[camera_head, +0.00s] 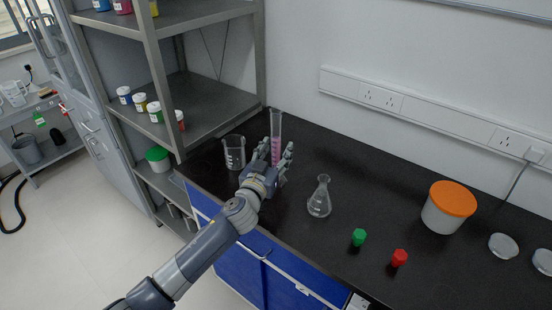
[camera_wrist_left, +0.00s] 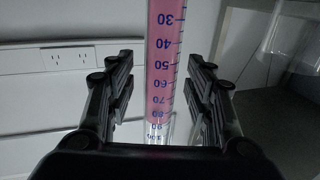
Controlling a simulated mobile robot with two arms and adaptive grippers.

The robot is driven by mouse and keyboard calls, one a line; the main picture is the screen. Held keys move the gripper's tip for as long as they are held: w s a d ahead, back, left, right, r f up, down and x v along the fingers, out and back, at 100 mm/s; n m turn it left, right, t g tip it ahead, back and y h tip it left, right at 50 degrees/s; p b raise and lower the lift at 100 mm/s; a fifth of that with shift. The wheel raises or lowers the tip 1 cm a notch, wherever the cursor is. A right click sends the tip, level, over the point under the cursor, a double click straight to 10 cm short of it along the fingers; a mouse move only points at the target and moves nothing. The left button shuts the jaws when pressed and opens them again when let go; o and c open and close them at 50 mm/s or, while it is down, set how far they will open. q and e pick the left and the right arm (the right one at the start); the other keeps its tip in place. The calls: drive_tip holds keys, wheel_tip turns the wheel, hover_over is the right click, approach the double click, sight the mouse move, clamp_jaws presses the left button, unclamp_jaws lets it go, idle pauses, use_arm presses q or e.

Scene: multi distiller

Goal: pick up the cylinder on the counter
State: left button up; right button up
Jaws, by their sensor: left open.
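A tall clear graduated cylinder (camera_head: 275,138) with pink liquid stands upright near the left part of the black counter (camera_head: 345,165). In the left wrist view the cylinder (camera_wrist_left: 165,65) is upside down in the picture, with blue numbers, between the two fingers. My left gripper (camera_head: 282,156) is open at the cylinder, one finger on each side. In the left wrist view the left gripper (camera_wrist_left: 165,85) shows gaps between both fingers and the cylinder. The cylinder's base is partly hidden by the gripper in the head view. My right gripper is not in view.
A glass beaker (camera_head: 234,153) stands close left of the gripper. A conical flask (camera_head: 319,198) stands to its right. Green (camera_head: 358,237) and red (camera_head: 399,258) caps and an orange-lidded tub (camera_head: 448,207) are farther right. A shelf unit (camera_head: 160,80) borders the counter's left end.

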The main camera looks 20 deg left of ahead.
use_arm(q)
drive_tip(key=c, duration=0.3)
clamp_jaws()
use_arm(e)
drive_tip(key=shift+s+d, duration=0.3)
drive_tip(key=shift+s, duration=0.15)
use_arm(q)
drive_tip(key=shift+r, duration=0.1)
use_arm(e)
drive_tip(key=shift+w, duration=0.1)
